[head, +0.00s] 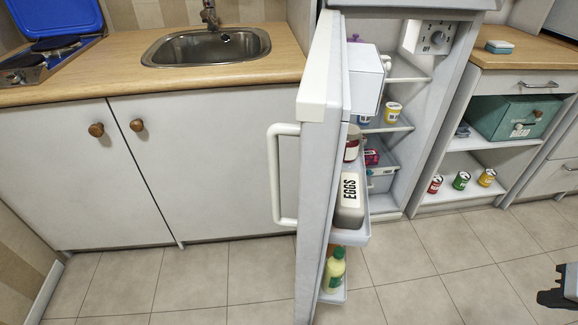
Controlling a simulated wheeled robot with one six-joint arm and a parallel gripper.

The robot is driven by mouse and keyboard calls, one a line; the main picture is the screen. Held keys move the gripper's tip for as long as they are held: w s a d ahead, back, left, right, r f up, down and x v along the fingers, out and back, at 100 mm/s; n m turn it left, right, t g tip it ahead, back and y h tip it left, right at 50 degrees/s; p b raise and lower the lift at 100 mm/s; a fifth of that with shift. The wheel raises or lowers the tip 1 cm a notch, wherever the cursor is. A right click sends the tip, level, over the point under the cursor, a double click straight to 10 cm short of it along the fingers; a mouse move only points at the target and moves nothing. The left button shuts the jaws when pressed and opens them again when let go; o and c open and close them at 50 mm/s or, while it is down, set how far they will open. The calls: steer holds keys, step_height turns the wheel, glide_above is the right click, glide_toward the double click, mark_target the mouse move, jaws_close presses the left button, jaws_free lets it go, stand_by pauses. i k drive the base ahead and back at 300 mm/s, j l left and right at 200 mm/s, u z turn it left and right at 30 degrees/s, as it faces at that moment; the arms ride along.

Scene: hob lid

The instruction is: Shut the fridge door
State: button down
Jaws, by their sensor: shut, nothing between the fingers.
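The fridge door (318,150) stands wide open, swung out toward me and seen nearly edge-on. Its white bar handle (284,175) is on the left face of the door. Shelves on the door's inner side hold an egg box (349,200), a jar and a yellowish bottle (334,270). The fridge interior (405,90) shows to the right of the door, with tubs and boxes on its shelves. My gripper (548,297) is shut and empty at the lower right edge, partly cut off by the frame. It is well apart from the door, on its inner side.
A sink (207,46) and blue-lidded hob (58,20) are on the left counter, above a closed cupboard (200,165). An open shelf unit at right holds a green box (512,117) and several cans. The tiled floor (435,270) between door and gripper is clear.

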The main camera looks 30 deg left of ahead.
mark_target(341, 79)
steer(key=k+j+u, duration=0.7)
steer(key=j, duration=0.2)
steer(key=l+z, duration=0.1)
steer(key=z, duration=0.3)
steer(key=k+l+z, duration=0.1)
steer(key=z, duration=0.3)
steer(key=l+z, duration=0.15)
steer(key=z, duration=0.25)
